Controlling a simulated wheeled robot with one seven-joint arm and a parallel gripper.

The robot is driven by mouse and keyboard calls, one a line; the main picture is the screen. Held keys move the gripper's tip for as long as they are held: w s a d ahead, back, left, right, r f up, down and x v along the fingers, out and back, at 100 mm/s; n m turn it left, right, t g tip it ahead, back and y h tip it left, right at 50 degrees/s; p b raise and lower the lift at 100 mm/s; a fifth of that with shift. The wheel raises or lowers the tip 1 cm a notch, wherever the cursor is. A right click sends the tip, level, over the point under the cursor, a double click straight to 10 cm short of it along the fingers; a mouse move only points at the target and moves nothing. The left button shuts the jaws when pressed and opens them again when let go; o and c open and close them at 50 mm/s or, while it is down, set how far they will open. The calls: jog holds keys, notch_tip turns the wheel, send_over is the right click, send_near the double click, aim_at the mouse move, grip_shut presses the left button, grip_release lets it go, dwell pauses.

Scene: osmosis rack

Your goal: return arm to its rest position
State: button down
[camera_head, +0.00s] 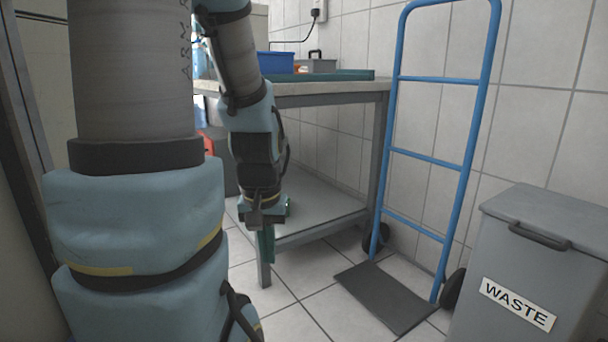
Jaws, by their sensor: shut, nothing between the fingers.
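My gripper (266,246) hangs at the end of my arm, pointing down in front of the left front part of the grey table. Its green fingers are together with nothing visible between them. My arm, with blue covers and grey links, fills the left of the view and comes down past the table's front edge. The gripper is in front of the table's lower shelf (325,205) and hides part of it.
The table (330,91) carries a blue bin (276,63), a grey toolbox (316,66) and a dark green tray (345,75). A blue hand truck (428,160) leans by the tiled wall. A grey waste bin (530,270) stands at right. Tiled floor (300,318) is clear between.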

notch_tip(320, 180, up, 38)
jog(key=p, duration=3.7)
jog(key=shift+w+d, duration=0.1)
